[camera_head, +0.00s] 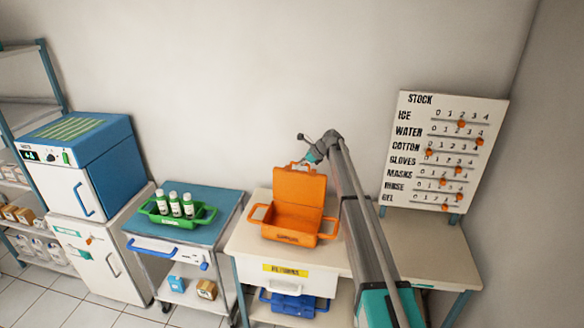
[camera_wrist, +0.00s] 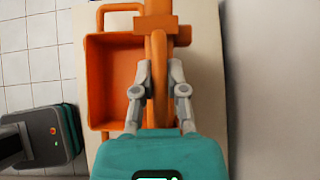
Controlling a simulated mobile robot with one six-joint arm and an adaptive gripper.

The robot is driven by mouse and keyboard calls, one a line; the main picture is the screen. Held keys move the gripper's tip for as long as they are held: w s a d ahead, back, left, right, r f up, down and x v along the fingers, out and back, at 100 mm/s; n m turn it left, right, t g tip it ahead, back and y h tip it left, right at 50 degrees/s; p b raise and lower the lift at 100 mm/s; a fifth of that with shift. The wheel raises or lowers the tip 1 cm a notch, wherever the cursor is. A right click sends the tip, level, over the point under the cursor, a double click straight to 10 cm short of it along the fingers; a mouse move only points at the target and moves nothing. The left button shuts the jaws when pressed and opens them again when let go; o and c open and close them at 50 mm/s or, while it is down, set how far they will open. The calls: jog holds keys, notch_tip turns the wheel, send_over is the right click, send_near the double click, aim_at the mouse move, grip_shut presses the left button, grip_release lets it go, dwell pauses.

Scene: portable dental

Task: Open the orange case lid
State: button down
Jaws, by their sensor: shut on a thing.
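The orange case (camera_head: 290,225) stands on the white counter at the centre of the head view. Its lid (camera_head: 299,186) is raised and stands upright at the back, showing its inner face. The case's open inside (camera_wrist: 112,75) shows in the wrist view and looks empty. My gripper (camera_wrist: 158,75) is at the top of the lid, its two fingers on either side of an orange curved part, the lid handle (camera_wrist: 158,60), and shut on it. In the head view my arm hides the fingertips partly.
The counter (camera_head: 425,250) is bare to the right of the case. A blue-topped cart (camera_head: 220,215) holds a green tray (camera_head: 160,218) with white bottles. A stock board (camera_head: 445,150) stands at the back right. The wall is close behind the case.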

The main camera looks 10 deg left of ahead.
jog(key=shift+w+d+f, duration=0.2)
jog(key=shift+w+d, duration=0.15)
jog(key=shift+w, duration=0.2)
jog(key=shift+w+a+f, duration=0.1)
jog(key=shift+w+a, duration=0.2)
jog(key=c, duration=0.7)
grip_release()
jog(key=shift+a, duration=0.1)
jog(key=shift+o, duration=0.2)
jog(key=w+d+r+p, duration=0.2)
jog(key=d+r+p, duration=0.8)
jog(key=d, duration=0.1)
jog(key=shift+w+d+r, duration=0.25)
jog(key=shift+w+d, duration=0.1)
dwell(1.0)
dwell(0.5)
